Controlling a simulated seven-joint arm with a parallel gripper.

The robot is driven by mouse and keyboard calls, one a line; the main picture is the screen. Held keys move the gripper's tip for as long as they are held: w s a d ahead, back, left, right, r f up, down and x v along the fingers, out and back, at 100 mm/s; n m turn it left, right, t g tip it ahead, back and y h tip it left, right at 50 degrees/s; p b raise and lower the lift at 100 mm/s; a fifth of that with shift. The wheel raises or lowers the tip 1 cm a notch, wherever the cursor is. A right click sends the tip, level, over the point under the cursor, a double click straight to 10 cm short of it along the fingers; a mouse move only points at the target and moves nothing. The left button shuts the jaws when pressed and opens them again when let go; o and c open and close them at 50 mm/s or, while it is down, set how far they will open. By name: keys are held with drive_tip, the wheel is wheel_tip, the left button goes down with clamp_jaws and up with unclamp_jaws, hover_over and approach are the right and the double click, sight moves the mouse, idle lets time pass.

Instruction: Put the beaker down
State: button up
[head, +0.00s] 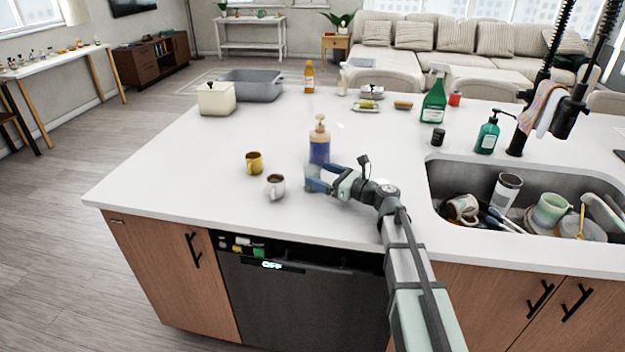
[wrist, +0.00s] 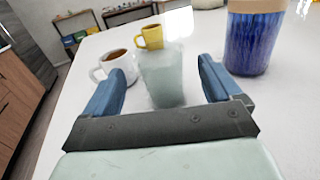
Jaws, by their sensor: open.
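A pale, translucent beaker (wrist: 161,80) stands upright between my gripper's two blue fingers in the wrist view. It looks to be resting on the white counter, with visible gaps to both fingers. My gripper (head: 312,178) is open, low over the counter in the head view. There the beaker is hard to make out against the fingers and the white surface.
A white mug (head: 275,187) and a yellow mug (head: 254,163) stand left of my gripper. A blue pump bottle (head: 319,145) stands close behind it. A sink (head: 440,178) full of dishes is at right. The counter's front left is clear.

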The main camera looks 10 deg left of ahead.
sight(320, 175)
drive_tip(key=x, duration=0.4)
drive_tip(key=shift+f, duration=0.1)
drive_tip(key=shift+c, duration=0.4)
drive_tip(key=c, duration=1.1)
drive_tip(key=shift+r, duration=0.2)
wheel_tip(320, 175, up, 9)
idle(0.6)
drive_tip(key=shift+r, duration=0.3)
